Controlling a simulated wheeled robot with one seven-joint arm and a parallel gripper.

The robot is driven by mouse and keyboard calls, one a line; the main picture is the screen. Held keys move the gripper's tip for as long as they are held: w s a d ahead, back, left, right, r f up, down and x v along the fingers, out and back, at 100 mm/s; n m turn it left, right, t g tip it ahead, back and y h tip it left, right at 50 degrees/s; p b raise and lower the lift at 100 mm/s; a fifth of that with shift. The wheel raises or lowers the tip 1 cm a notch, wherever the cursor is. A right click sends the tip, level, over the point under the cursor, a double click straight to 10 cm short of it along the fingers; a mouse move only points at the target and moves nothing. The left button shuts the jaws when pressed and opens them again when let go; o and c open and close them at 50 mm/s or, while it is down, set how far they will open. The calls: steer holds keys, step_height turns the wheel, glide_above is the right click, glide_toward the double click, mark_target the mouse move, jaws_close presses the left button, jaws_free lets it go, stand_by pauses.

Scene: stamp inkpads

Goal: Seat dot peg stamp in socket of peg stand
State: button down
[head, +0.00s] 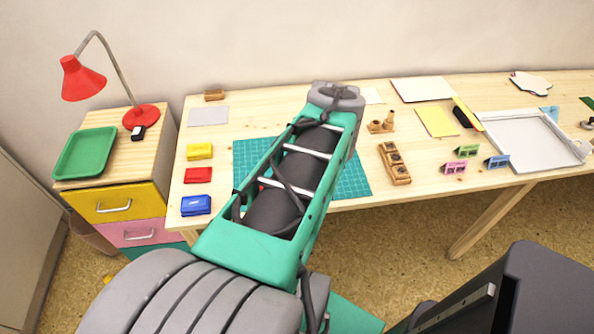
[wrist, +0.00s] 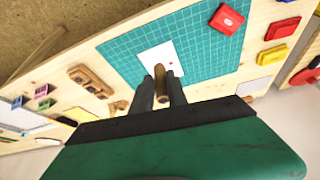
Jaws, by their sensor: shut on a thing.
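My gripper (wrist: 160,88) is shut on a wooden peg stamp (wrist: 160,75), a light brown cylinder held between its two dark fingers. In the wrist view it lies over the lower edge of a white card on the green mat; I cannot tell its height. The stamp's face is hidden. The wooden peg stand (head: 395,163) is a long block with dark round sockets, right of the mat. In the wrist view the stand (wrist: 91,79) is left of the gripper, apart from it. In the head view my arm hides the gripper and the held stamp.
The white card (wrist: 152,59) bears a small red mark. A red inkpad (wrist: 227,19) lies on the cutting mat (wrist: 125,47). Yellow (head: 199,151) and blue (head: 196,205) pads stand left. Small wooden pieces (head: 382,126) stand behind the stand; a white tray (head: 500,124) lies right.

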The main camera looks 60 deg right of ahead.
steer(key=w+d+f, duration=0.1)
steer(key=w+f, duration=0.2)
steer(key=w, duration=0.1)
steer(key=w+d+f, duration=0.2)
steer(key=w+f, duration=0.1)
steer(key=w, duration=0.1)
steer(key=w+d+f, duration=0.1)
steer(key=w+f, duration=0.3)
steer(key=shift+w+d+p, duration=0.2)
steer(key=shift+w+p, duration=0.1)
steer(key=shift+p, duration=0.1)
step_height(320, 180, down, 3)
steer(key=shift+r, duration=0.15)
steer(key=shift+f, duration=0.35)
steer(key=c, duration=1.3)
jaws_free()
steer(key=shift+r, duration=0.1)
